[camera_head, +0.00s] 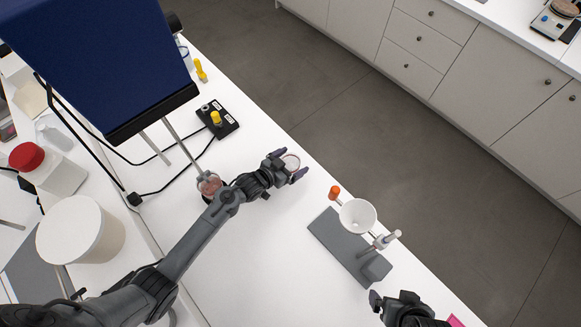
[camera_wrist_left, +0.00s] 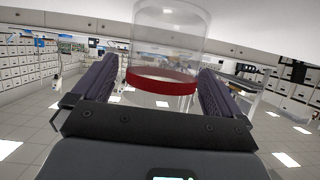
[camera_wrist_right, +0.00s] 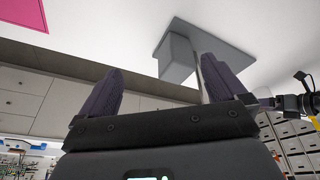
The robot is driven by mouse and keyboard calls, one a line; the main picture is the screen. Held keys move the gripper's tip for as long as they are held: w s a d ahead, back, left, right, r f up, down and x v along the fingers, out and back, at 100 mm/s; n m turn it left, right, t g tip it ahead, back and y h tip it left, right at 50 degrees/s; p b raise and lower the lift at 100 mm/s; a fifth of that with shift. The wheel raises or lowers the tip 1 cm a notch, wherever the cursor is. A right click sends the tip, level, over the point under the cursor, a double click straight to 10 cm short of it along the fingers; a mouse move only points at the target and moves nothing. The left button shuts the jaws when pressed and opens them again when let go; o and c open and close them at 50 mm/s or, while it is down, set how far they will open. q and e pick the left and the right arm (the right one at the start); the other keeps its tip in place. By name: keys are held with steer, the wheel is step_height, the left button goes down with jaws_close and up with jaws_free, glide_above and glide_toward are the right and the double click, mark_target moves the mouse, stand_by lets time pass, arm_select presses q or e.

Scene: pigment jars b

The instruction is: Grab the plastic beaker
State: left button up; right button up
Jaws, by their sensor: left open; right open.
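A clear beaker (camera_wrist_left: 168,40) with a red band stands between the fingers of my left gripper (camera_wrist_left: 158,78) in the left wrist view. In the head view the beaker (camera_head: 291,161) shows as a pale round rim between the fingertips of my left gripper (camera_head: 288,168), near the bench's far edge. The left fingers are open, one on each side of it, with a gap visible at least on the left. My right gripper (camera_head: 376,300) is partly in view at the bottom; the right wrist view shows its open, empty fingers (camera_wrist_right: 163,85).
A glass with reddish contents (camera_head: 208,186) is beside my left forearm. A black switch box (camera_head: 218,119), white tub (camera_head: 80,230) and red-capped jar (camera_head: 55,172) are left.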

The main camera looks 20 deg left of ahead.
arm_select(q)
steer(key=c, duration=1)
steer(key=shift+r, duration=0.1)
